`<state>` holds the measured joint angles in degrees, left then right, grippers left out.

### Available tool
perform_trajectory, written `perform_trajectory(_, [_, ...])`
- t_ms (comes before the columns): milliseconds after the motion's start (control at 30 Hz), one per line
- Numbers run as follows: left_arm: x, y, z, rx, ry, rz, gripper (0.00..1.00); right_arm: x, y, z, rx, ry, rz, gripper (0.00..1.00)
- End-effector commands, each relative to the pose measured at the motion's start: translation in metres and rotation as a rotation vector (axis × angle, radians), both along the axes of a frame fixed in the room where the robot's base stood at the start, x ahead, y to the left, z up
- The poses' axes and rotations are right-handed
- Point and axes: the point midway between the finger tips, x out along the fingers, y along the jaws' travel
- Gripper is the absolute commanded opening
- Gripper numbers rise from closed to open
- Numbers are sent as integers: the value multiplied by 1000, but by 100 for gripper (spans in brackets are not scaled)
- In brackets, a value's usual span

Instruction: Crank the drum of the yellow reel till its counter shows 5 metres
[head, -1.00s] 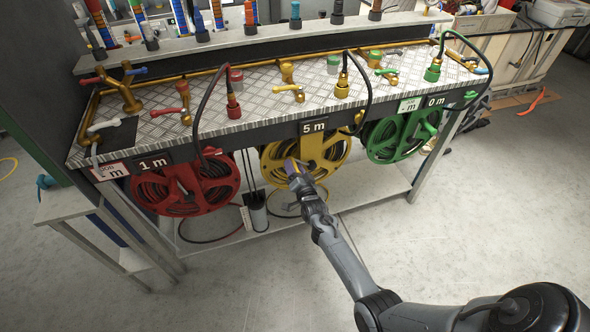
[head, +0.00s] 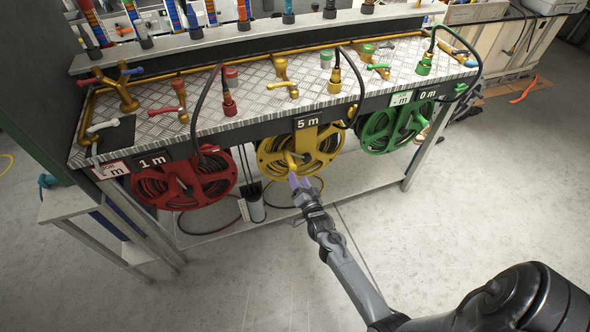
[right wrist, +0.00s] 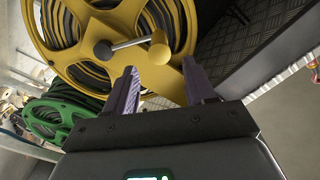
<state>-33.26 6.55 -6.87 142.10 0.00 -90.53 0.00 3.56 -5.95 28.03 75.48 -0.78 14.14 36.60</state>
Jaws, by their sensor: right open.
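The yellow reel (head: 322,155) hangs under the bench in the middle, with dark hose wound on its drum. Its counter (head: 307,122) reads 5 m. The reel's crank (head: 291,162) shows on its front; in the right wrist view the crank arm (right wrist: 130,44) ends in a yellow knob (right wrist: 159,51). My right gripper (head: 298,183) is open and empty, just in front of the reel and below the crank. In the right wrist view its purple fingers (right wrist: 160,88) stand apart, with the knob beyond them and clear of them. My left gripper is not in view.
A red reel (head: 209,188) with a 1 m counter hangs at left. A green reel (head: 378,134) with a 0 m counter hangs at right. Taps and hose fittings line the bench top (head: 205,135). The floor in front is clear.

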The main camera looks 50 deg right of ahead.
Motion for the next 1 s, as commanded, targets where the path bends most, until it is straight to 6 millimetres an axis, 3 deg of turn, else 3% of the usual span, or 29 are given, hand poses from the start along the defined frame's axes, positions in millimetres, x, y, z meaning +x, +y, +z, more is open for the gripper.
perform_trajectory(200, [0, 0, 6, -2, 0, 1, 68, -14, 7, 1, -1, -1, 0, 55])
perform_trajectory(733, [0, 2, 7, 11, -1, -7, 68, -18, 8, -2, 0, 6, 0, 55])
perform_trajectory(933, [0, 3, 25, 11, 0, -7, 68, -54, 7, -19, -21, 88, 20, 55])
perform_trajectory(1000, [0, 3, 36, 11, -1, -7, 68, -68, 13, -9, -59, 105, 54, 55])
